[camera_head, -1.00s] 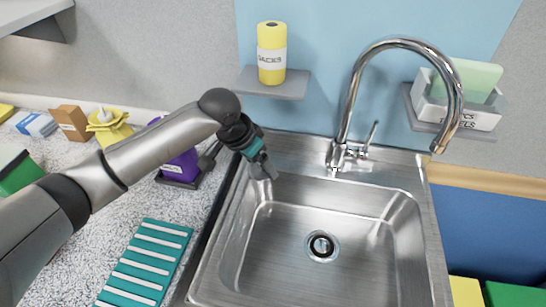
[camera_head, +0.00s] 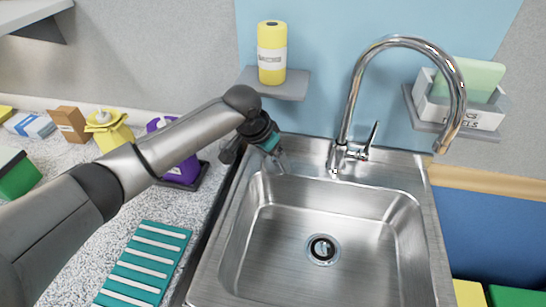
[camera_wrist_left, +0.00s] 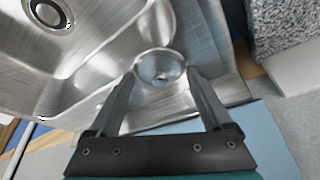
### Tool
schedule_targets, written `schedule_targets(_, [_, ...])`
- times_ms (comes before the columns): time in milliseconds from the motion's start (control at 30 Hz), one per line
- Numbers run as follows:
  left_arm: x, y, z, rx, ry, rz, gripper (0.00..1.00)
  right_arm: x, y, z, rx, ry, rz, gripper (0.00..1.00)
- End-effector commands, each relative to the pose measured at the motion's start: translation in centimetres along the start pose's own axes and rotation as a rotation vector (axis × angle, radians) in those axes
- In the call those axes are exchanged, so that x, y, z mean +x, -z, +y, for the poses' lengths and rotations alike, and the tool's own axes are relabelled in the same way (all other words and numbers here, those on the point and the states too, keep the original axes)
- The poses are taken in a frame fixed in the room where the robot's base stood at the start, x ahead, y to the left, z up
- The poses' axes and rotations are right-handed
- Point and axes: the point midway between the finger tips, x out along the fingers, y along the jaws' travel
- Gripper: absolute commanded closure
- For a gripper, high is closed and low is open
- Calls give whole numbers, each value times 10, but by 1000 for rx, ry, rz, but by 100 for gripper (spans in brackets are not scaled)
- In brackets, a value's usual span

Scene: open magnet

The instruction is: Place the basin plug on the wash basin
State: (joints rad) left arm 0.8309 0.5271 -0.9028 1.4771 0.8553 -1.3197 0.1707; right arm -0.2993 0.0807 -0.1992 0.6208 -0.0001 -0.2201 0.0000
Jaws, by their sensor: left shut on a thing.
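The steel wash basin (camera_head: 335,225) fills the middle of the head view, with its round drain (camera_head: 322,249) open in the bowl floor. The drain also shows at the top left of the left wrist view (camera_wrist_left: 48,14). My left gripper (camera_head: 278,163) is over the basin's back left corner. In the left wrist view, it is shut on the round, shiny metal basin plug (camera_wrist_left: 160,67), held between the fingertips. The plug is hard to make out in the head view. My right gripper is in neither view.
A curved tap (camera_head: 352,95) with a lever stands behind the basin. A shelf (camera_head: 274,84) with a yellow bottle is on the wall. A purple bottle (camera_head: 183,168), a yellow one and a teal ridged mat (camera_head: 147,265) are on the left counter. The bowl is clear.

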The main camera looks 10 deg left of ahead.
Motion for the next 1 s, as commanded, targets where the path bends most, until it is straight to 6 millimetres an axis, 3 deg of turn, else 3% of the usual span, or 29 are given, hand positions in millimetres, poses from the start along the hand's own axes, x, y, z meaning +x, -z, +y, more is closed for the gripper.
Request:
schedule_targets(67, [2, -1, 0, 0, -1, 0, 80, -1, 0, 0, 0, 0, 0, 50])
schedule_targets(100, [3, -1, 0, 0, -1, 1, 15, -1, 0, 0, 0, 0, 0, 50])
schedule_targets(233, [3, -1, 0, 0, -1, 0, 0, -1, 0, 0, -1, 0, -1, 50])
schedule_targets(567, [-1, 1, 0, 1, 0, 1, 0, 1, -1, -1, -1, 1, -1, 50])
schedule_targets(667, [-14, 1, 0, 1, -1, 1, 0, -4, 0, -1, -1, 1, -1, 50])
schedule_targets(867, [-57, 2, 0, 2, 1, 3, 0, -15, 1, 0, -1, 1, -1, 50])
schedule_targets(1000, [-61, -24, 0, 0, -1, -4, 0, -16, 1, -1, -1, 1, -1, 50])
